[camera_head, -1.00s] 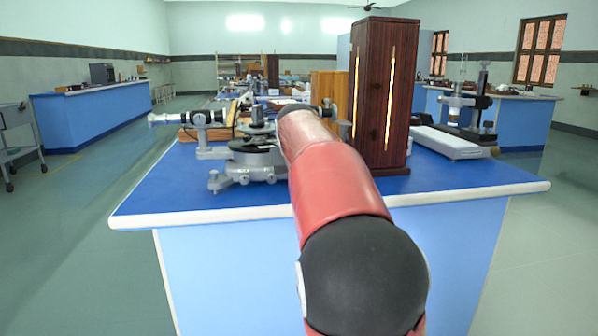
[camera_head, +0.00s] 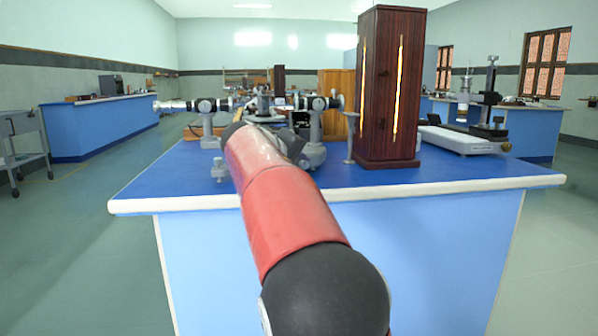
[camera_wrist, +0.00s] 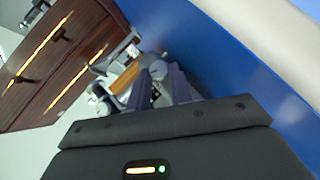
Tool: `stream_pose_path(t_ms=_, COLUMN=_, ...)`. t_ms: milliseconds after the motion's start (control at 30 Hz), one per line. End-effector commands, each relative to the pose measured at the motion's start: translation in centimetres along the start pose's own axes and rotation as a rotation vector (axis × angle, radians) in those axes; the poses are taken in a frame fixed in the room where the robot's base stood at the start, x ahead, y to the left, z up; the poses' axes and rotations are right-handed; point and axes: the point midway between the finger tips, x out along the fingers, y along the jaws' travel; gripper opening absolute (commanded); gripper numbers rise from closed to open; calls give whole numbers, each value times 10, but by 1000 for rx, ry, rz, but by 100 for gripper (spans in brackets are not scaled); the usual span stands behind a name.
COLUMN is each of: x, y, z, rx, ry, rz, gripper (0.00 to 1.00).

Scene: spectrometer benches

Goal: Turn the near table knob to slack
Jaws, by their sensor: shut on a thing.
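The spectrometer (camera_head: 206,122) stands on the blue bench top in the head view, with a grey tube to each side and a small round table in the middle. My arm covers much of its front. My gripper (camera_wrist: 160,78) shows in the wrist view with its two dark fingers reaching in among the spectrometer's grey parts. They are shut on a small grey rounded part (camera_wrist: 158,70), which looks like the near table knob and is mostly hidden. In the head view, my gripper and the knob are hidden behind my arm.
A tall dark wooden box (camera_head: 388,90) with glowing slits stands just right of the spectrometer. A microscope-like instrument (camera_head: 470,130) is further right. The blue bench (camera_head: 400,180) has a white front edge, and its front right top is clear.

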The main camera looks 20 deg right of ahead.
Motion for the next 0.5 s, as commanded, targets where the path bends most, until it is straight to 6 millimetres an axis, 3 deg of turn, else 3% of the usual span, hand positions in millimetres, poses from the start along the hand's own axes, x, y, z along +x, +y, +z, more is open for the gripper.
stream_pose_path(t_ms=500, x=1, y=-3, z=1, rx=-55, ry=-5, rz=51, gripper=0)
